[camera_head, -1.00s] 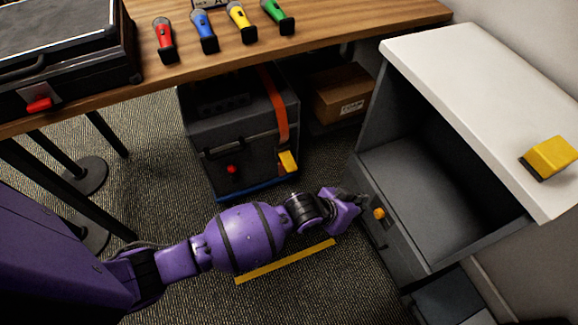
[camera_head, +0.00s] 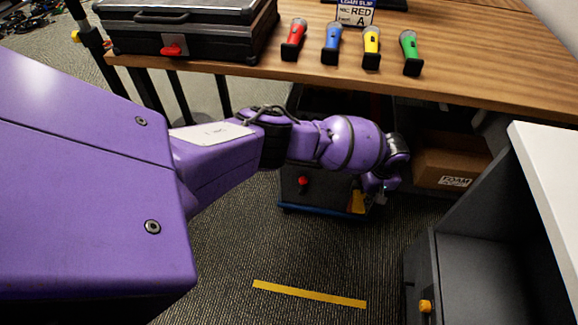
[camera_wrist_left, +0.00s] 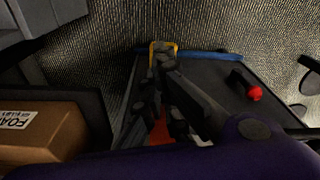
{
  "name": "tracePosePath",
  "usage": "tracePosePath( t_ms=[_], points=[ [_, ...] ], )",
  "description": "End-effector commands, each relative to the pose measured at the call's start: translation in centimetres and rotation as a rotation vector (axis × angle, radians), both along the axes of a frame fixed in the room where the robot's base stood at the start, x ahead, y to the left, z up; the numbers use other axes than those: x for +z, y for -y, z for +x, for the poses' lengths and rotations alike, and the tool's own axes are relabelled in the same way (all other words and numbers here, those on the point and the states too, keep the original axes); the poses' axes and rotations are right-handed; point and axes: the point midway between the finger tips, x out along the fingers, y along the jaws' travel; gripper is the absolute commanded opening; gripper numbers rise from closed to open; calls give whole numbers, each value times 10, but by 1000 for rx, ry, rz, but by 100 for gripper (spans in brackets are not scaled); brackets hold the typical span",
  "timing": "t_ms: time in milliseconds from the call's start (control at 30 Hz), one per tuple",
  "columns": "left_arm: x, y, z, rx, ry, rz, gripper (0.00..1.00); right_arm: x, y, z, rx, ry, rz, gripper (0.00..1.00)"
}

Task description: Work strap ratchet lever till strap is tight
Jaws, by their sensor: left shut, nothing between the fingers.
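The dark case (camera_head: 328,192) stands on the floor under the table, mostly hidden behind my left arm. The yellow ratchet lever (camera_head: 357,202) shows low on its front, and its yellow end (camera_wrist_left: 173,46) shows in the left wrist view beyond my fingertips. A piece of the orange strap (camera_wrist_left: 160,131) shows there between the finger links; the rest is hidden. My left gripper (camera_head: 379,184) is shut and empty, just beside the lever. In the left wrist view its fingers (camera_wrist_left: 161,62) overlap the lever; I cannot tell whether they touch. My right gripper is out of view.
A cardboard box (camera_head: 450,160) sits right of the case. A grey cabinet (camera_head: 480,275) with an open top compartment stands at the right. The table (camera_head: 480,75) above holds several coloured microphones and a black toolbox (camera_head: 190,30). A red knob (camera_head: 303,181) sticks out of the case.

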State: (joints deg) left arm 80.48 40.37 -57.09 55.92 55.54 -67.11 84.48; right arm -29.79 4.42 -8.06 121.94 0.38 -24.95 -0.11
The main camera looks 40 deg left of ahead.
Motion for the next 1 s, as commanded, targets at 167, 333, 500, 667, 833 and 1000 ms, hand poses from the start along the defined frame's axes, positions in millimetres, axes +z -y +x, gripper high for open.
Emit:
tracePosePath(
  t_ms=[167, 333, 500, 667, 833, 1000],
  points=[
    [1, 0, -4, 83, -9, -1, 0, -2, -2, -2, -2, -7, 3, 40],
    [1, 1, -4, 87, -7, -2, 0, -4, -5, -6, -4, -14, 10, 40],
    [0, 1, -3, 85, -6, -2, 0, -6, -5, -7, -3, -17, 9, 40],
    [-12, 0, -3, 84, -6, -2, 0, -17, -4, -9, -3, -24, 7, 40],
    [-36, -1, -2, 84, -8, -1, 0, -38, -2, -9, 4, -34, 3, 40],
    [-56, -3, 0, 83, -7, -1, 0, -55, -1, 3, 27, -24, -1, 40]
  ],
)
